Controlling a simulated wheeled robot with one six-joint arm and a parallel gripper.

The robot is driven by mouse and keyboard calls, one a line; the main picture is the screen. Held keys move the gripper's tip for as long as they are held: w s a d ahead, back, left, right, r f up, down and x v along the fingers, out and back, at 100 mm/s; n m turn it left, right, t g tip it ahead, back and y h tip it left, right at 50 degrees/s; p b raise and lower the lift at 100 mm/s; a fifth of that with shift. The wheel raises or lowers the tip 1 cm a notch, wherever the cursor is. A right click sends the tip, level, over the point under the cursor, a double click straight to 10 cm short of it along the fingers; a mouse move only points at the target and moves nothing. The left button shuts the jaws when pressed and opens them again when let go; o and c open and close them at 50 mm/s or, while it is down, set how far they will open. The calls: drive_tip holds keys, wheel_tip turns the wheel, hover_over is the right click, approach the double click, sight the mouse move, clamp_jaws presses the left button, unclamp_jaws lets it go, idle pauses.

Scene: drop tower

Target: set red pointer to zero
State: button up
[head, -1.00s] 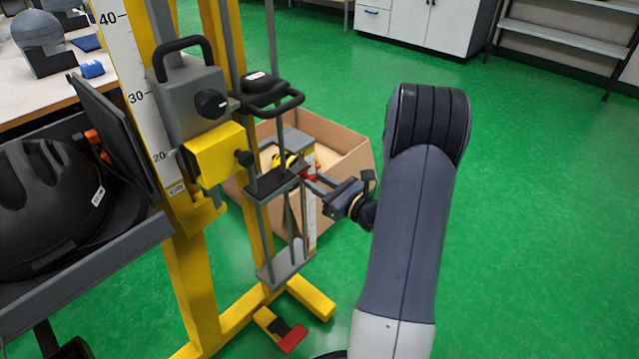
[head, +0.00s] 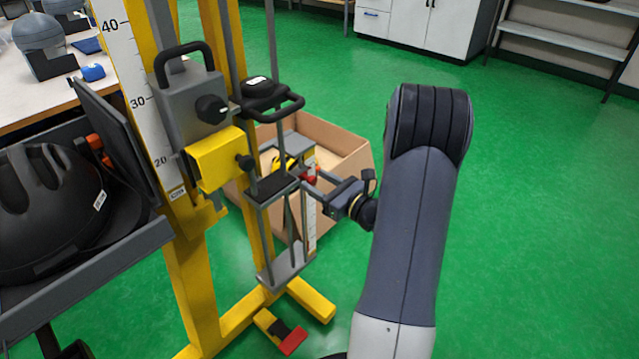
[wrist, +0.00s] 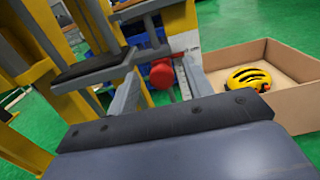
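The red pointer (head: 310,177) sits near the top of a small white upright scale (head: 311,212) on the yellow and grey drop tower. In the wrist view the pointer shows as a round red knob (wrist: 162,73) with part of the white scale (wrist: 184,78) just behind it to the right. My gripper (head: 320,182) reaches in from the right at the pointer's height. In the wrist view my gripper (wrist: 164,80) is open, one finger on each side of the knob, with gaps visible. The small scale's zero mark is too small to read.
A cardboard box (head: 345,160) with a yellow helmet (wrist: 248,77) stands behind the tower. A grey carriage frame (head: 272,190) hangs close left of the pointer. A tall numbered scale (head: 135,80) and a black helmet (head: 45,215) are further left. Green floor on the right is clear.

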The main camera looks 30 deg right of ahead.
drive_tip(key=p+v, duration=0.1)
drive_tip(key=v, duration=0.9)
drive_tip(key=shift+s, duration=0.4)
drive_tip(key=shift+d, duration=0.1)
drive_tip(key=b+x, duration=0.1)
drive_tip(key=x, duration=1)
drive_tip(key=shift+f, duration=0.1)
drive_tip(key=shift+f+b, duration=0.3)
drive_tip(key=shift+f, duration=0.25)
